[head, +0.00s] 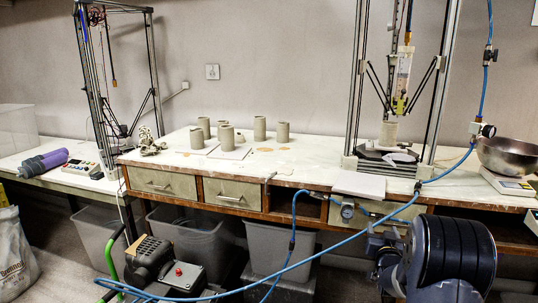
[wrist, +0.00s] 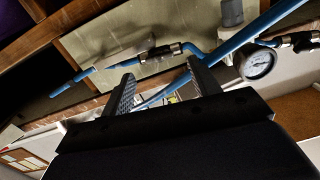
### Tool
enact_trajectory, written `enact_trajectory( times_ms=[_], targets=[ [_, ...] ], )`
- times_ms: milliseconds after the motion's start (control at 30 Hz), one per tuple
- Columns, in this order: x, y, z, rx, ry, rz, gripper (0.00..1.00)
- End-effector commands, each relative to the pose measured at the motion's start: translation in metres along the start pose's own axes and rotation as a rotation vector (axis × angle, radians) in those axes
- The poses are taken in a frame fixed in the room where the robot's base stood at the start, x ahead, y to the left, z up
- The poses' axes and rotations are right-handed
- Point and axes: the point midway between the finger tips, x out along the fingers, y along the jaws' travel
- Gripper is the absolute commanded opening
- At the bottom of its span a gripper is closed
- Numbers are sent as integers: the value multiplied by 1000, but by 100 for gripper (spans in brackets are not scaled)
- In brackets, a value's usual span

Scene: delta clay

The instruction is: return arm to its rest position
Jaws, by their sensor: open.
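My gripper (wrist: 160,82) shows in the wrist view with its two ridged fingers apart and nothing between them. Beyond the fingers are a drawer front and a blue air hose (wrist: 285,12) with metal fittings. In the head view my dark arm (head: 452,258) is folded low at the lower right, in front of the workbench. The fingers cannot be made out clearly in the head view.
The workbench (head: 310,165) carries several clay cylinders (head: 259,128) and a delta clay printer (head: 390,150). A blue hose (head: 330,245) runs across the front, with a pressure gauge (wrist: 257,63). Grey bins (head: 280,247) and a compressor (head: 150,255) stand below.

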Motion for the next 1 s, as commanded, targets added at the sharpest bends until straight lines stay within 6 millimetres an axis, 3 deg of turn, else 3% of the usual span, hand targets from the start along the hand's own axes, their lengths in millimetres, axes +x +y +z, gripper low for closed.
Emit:
enact_trajectory(
  times_ms=[300, 1000],
  targets=[
    [34, 0, 0, 0, 1, 0, 58],
    [29, 0, 1, -1, 0, 0, 58]
  ],
)
